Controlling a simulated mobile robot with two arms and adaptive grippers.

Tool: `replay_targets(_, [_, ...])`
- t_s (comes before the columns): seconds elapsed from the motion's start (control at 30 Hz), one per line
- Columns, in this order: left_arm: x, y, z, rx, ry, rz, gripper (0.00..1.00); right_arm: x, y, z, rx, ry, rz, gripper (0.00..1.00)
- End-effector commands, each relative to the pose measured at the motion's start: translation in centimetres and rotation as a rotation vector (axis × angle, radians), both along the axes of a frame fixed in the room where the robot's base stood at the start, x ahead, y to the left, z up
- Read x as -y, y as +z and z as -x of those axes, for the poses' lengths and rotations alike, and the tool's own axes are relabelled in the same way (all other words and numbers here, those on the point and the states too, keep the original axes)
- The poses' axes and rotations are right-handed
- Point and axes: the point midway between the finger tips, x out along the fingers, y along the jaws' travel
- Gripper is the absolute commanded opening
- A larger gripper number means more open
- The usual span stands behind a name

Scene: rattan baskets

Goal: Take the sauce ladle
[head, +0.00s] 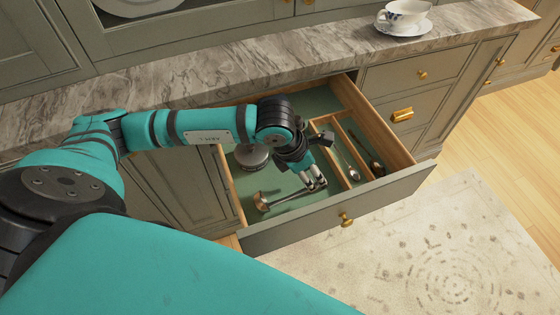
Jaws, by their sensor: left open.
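A metal ladle (264,202) with a coppery bowl lies in the open drawer (340,215), in its wide left compartment near the front. Its handle runs right toward my left gripper (317,184). My left gripper is open and points down into the drawer, with its fingers at the handle's right end. I cannot tell whether the fingers touch the handle or stand around it. The gripper and wrist hide part of the compartment. My right gripper is not in view.
A round metal utensil (252,158) lies behind the ladle, partly hidden by my arm. Wooden dividers (345,155) stand right of the gripper, with a spoon (353,173) and a dark utensil (376,168) between them. A cup (402,14) stands on the marble counter (250,70).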

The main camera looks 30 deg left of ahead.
Motion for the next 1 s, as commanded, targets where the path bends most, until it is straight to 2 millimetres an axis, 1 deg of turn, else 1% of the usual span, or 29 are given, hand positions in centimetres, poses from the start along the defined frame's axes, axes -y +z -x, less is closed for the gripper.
replay_targets(0.17, [0.4, -0.9, -0.3, -0.001, 0.0, 0.001, 0.43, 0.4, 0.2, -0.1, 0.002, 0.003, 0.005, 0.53])
replay_targets(0.33, [1.5, -3.0, -1.2, -0.002, 0.0, 0.001, 0.43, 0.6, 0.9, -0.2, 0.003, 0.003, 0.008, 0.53])
replay_targets(0.4, [1.8, -4.0, -1.5, -0.002, 0.001, 0.001, 0.43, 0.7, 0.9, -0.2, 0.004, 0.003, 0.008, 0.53])
replay_targets(0.5, [2.0, -4.8, -1.7, -0.002, 0.001, 0.002, 0.43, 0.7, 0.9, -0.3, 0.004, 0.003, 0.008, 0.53])
replay_targets(0.77, [2.0, -5.1, -1.8, -0.001, 0.0, 0.002, 0.43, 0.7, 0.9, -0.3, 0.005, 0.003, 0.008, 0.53])
replay_targets(0.87, [2.0, -5.1, -1.8, -0.001, 0.0, 0.002, 0.32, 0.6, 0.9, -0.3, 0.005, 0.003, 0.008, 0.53])
replay_targets(1.0, [2.0, -5.1, -1.8, -0.001, 0.0, 0.002, 0.13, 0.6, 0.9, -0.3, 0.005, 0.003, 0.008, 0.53])
